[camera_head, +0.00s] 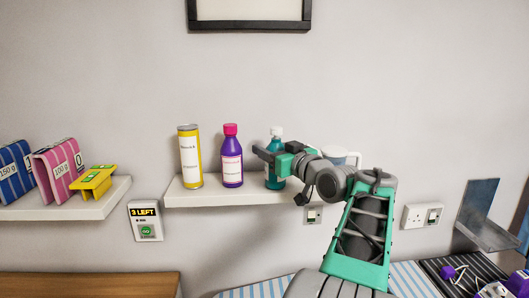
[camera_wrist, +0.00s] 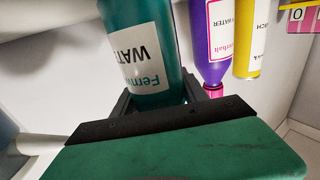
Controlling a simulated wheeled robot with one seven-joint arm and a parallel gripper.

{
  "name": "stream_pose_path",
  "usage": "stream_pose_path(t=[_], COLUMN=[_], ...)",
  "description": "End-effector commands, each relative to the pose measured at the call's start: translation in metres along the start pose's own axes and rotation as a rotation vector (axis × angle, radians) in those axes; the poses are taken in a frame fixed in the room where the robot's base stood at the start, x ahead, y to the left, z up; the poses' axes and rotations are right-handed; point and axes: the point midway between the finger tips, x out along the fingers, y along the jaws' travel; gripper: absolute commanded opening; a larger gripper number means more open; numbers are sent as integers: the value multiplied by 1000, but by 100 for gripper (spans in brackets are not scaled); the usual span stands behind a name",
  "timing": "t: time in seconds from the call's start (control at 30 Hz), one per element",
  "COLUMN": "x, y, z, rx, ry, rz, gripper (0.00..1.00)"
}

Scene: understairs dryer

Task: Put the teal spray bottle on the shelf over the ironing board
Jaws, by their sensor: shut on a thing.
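The teal spray bottle (camera_head: 274,181) with a white top stands upright at the shelf (camera_head: 232,196), right of the purple bottle. My gripper (camera_head: 272,158) is shut around its upper body, reaching in from the right. The bottle's base looks level with the shelf top, but I cannot tell whether it touches. In the wrist view the teal bottle (camera_wrist: 140,60) sits between the fingers, its white label showing. The blue-and-white striped ironing board (camera_head: 410,280) lies below the shelf, partly hidden by my arm.
A yellow can (camera_head: 190,157) and a purple bottle (camera_head: 232,160) with a pink cap stand left on the same shelf. A pale mug (camera_head: 341,155) is partly hidden behind my arm. A metal bracket (camera_head: 482,215) is at right.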

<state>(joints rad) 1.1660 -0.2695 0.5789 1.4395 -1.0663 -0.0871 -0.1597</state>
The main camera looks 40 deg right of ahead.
Motion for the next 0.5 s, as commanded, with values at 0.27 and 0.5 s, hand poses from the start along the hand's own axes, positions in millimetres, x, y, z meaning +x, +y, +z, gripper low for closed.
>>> stream_pose_path(t=[0.27, 0.5], x=[0, 1], y=[0, -1], z=[3, 2], rx=[1, 2], ry=[-1, -1], rz=[0, -3], gripper=[52, 71])
